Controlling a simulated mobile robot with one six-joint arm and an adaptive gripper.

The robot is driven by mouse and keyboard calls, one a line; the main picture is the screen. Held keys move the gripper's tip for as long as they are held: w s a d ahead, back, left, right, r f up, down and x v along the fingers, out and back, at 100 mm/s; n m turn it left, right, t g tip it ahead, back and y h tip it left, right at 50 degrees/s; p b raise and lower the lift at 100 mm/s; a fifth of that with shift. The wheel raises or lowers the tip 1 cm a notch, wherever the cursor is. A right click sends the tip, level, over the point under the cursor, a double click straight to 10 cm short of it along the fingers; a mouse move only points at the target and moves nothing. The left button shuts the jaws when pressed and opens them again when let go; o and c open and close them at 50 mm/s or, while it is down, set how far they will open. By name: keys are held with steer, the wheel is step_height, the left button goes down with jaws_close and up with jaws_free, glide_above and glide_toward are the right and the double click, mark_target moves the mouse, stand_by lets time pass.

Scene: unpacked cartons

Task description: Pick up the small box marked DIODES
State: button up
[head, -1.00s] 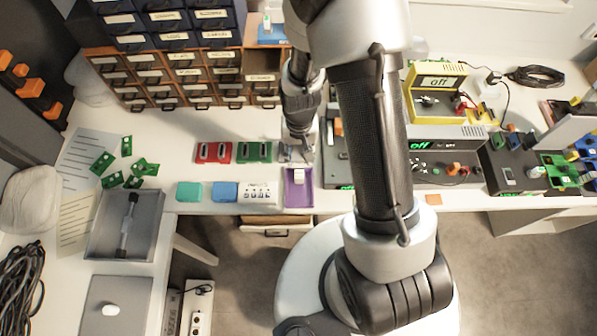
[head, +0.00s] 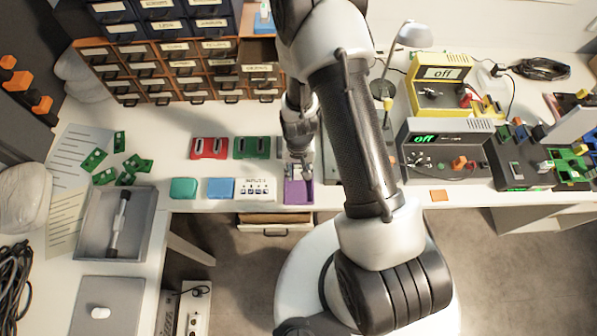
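No label that I can read as DIODES shows in the head view; the small print is too fine. My gripper (head: 298,168) points down over the purple open box (head: 298,194) at the table's front edge. A small pale piece is at the fingertips, at the back of that box. I cannot tell whether the fingers touch or hold it. The drawer cabinet (head: 187,101) at the back has rows of labelled small drawers. One labelled drawer (head: 258,68) at its upper right stands pulled out.
A teal box (head: 184,188), a blue box (head: 221,188) and a white marked box (head: 256,189) line the front edge. Red (head: 209,148) and green (head: 253,147) cases lie behind. A yellow instrument (head: 440,92) and a grey instrument (head: 440,150) stand right of my arm.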

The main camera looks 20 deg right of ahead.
steer(key=c, duration=0.8)
